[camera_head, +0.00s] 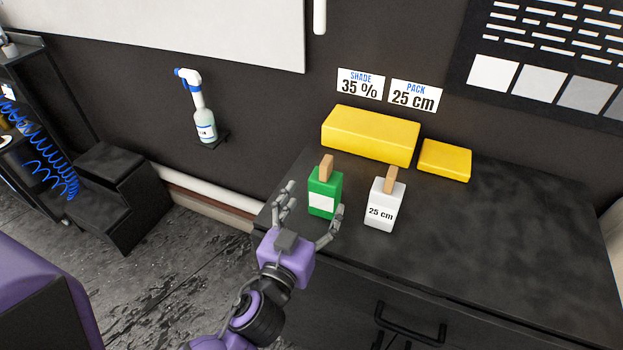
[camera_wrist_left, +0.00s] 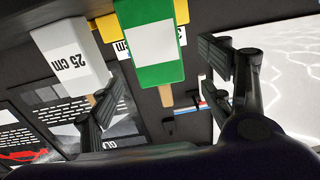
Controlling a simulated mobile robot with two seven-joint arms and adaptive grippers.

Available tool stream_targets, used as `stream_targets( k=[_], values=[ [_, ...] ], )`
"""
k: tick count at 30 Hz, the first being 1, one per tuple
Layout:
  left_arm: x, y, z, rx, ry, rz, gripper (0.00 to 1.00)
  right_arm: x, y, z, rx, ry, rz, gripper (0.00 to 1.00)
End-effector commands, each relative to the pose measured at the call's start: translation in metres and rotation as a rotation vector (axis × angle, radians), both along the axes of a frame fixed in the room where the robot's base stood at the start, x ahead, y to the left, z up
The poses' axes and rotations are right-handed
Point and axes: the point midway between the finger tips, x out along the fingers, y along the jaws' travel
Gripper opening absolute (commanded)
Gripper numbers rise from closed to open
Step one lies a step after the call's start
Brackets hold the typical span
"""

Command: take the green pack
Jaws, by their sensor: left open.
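The green pack (camera_head: 324,191) stands upright on the dark cabinet top (camera_head: 480,240), with a white label on its front and a tan tab on top. My left gripper (camera_head: 312,212) is open, its two fingers at either side of the pack, and I cannot tell whether they touch it. In the left wrist view the green pack (camera_wrist_left: 152,45) shows upside down between the open fingers (camera_wrist_left: 165,85). A white pack (camera_head: 385,204) marked "25 cm" stands just right of it and also shows in the left wrist view (camera_wrist_left: 70,55). My right gripper is not in view.
Two yellow blocks (camera_head: 371,135) (camera_head: 444,160) lie behind the packs against the wall. Signs above read "SHADE 35 %" (camera_head: 361,84) and "PACK 25 cm" (camera_head: 415,96). A spray bottle (camera_head: 204,122) sits on a wall shelf at left. The cabinet top's right side is clear.

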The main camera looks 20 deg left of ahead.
Motion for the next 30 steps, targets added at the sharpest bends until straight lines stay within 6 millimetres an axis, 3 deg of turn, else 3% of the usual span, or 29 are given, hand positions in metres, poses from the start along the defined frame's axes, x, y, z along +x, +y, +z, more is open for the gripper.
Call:
stream_targets(
  k=[8,15,25,30],
  values=[
    [0.033,0.0,0.003,-0.001,-0.004,0.0,0.73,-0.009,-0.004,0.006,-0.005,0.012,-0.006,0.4],
    [0.068,0.0,0.002,-0.001,-0.005,0.0,0.73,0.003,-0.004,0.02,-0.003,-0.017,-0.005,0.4],
    [0.075,0.0,-0.002,-0.003,-0.001,0.002,0.73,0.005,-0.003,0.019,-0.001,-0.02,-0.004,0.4],
    [0.074,0.0,-0.002,-0.003,-0.001,0.002,0.5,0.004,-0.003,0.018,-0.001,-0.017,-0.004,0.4]
  ],
)
